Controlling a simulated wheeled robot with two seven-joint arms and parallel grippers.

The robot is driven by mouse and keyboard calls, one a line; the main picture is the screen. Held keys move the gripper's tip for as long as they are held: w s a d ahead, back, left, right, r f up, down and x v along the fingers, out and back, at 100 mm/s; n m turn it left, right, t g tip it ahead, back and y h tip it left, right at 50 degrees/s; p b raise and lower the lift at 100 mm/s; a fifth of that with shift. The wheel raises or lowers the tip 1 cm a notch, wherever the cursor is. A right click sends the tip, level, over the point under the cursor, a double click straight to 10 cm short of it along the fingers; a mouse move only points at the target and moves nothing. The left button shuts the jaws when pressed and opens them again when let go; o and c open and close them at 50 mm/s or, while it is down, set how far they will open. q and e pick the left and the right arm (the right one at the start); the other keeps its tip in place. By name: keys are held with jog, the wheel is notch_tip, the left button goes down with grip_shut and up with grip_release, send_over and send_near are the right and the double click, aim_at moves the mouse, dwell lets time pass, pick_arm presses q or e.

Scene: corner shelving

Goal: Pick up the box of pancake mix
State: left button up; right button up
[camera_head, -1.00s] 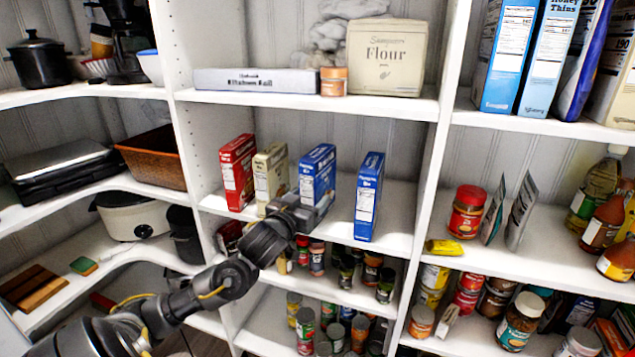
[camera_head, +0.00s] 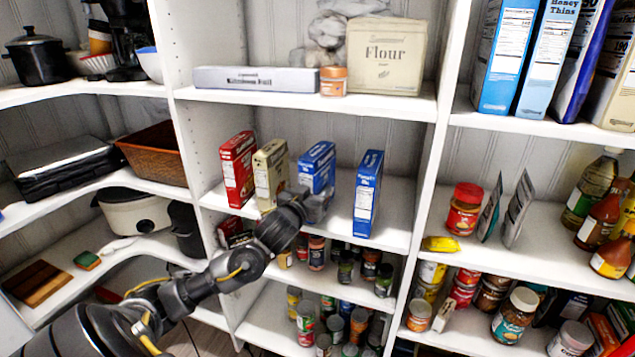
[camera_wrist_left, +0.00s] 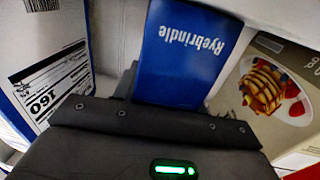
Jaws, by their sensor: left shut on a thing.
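A blue box (camera_head: 318,162) stands third from the left on the middle shelf, and my left gripper (camera_head: 314,203) is shut on its lower front part. In the left wrist view the blue box (camera_wrist_left: 182,52), with the upside-down word "Ryebrindle", sits at my left gripper, whose fingertips are mostly hidden. A beige box (camera_head: 271,172) stands to its left; in the wrist view it (camera_wrist_left: 268,90) shows a picture of pancakes with berries. I cannot read the small labels to tell which box is named pancake mix. My right gripper is not in view.
A red box (camera_head: 238,170) stands left of the beige box. Another blue box (camera_head: 367,193) stands to the right, with a gap between. The shelf above holds a flour box (camera_head: 387,55) and a long flat box (camera_head: 256,80). Several cans and jars fill the shelf below.

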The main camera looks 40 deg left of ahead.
aim_at(315, 152)
pick_arm(q)
jog(key=shift+r, duration=0.35)
jog(key=shift+c, duration=0.5)
notch_tip(315, 152, up, 10)
jog(key=shift+f+p, duration=0.25)
jog(key=shift+p, duration=0.2)
